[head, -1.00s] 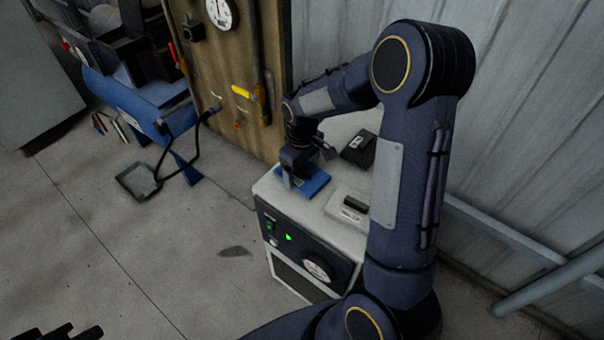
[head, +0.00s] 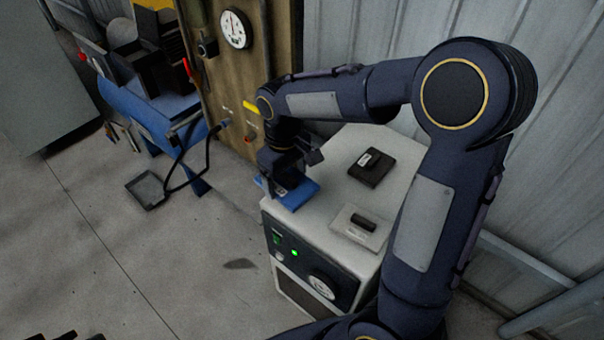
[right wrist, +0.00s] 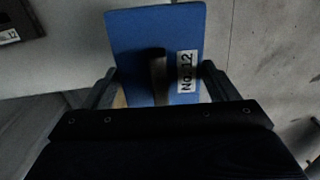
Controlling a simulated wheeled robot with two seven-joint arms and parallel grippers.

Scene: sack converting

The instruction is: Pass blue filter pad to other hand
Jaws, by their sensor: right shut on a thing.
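The blue filter pad (head: 298,196) is at the left front corner of the white cabinet's top in the head view. In the right wrist view the pad (right wrist: 133,35) is a flat blue plate with a dark handle and a white "No. 12" label. My right gripper (head: 277,184) reaches down onto the pad and is shut on it; its fingers lie at either side in the wrist view. I cannot tell whether the pad touches the cabinet top. Only dark shapes at the bottom left edge of the head view may belong to my left gripper; its jaws cannot be made out.
The white cabinet (head: 335,190) carries a black pad (head: 371,167) and a pale pad with a black handle (head: 361,223). A wooden panel with a gauge (head: 235,29) stands behind. A blue machine (head: 140,105) is at the left. The floor left of the cabinet is mostly clear.

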